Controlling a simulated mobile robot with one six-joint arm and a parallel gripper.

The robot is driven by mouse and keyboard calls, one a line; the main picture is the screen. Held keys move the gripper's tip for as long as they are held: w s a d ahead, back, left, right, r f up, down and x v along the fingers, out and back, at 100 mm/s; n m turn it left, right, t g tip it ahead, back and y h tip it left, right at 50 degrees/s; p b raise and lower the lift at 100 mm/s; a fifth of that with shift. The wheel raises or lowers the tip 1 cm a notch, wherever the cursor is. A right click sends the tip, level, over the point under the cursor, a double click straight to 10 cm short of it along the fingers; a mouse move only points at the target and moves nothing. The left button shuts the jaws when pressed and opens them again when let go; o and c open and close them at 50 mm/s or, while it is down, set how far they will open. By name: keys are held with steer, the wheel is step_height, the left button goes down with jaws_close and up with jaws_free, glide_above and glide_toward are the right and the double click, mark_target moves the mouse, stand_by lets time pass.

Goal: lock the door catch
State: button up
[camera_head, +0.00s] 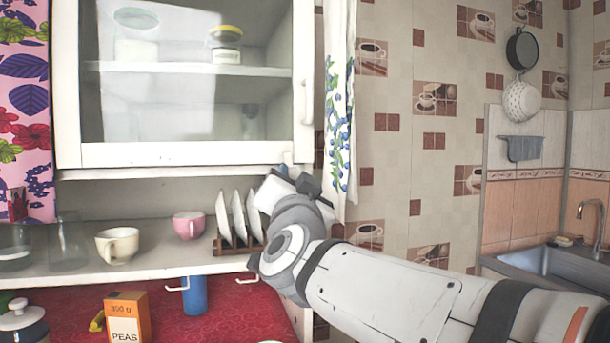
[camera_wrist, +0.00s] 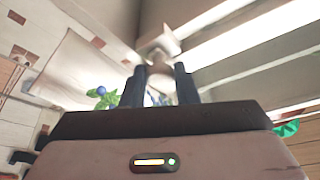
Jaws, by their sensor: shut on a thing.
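The glazed white cabinet door (camera_head: 190,152) is closed over its shelves in the head view. My gripper (camera_head: 284,171) is raised to the lower right corner of the door, with my wrist below and to the right. In the wrist view, the two dark fingers of my gripper (camera_wrist: 158,84) stand on either side of a small pale piece, the door catch (camera_wrist: 160,52), and are shut on it. The upper part of the catch shows beyond the fingertips. Whether it is locked I cannot tell. In the head view the catch is too small to make out.
Below the cabinet, a shelf (camera_head: 150,266) holds a cream cup (camera_head: 117,245), a pink cup (camera_head: 188,225) and plates in a rack (camera_head: 238,245), close to my wrist. A curtain (camera_head: 340,110) hangs just right of the cabinet.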

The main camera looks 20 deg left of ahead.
steer(key=shift+m, duration=0.7)
steer(key=shift+h, duration=0.4)
steer(key=o, duration=1)
steer(key=v, duration=0.7)
steer(key=shift+s+d+f, duration=0.1)
steer(key=shift+s, duration=0.3)
steer(key=shift+w, duration=0.1)
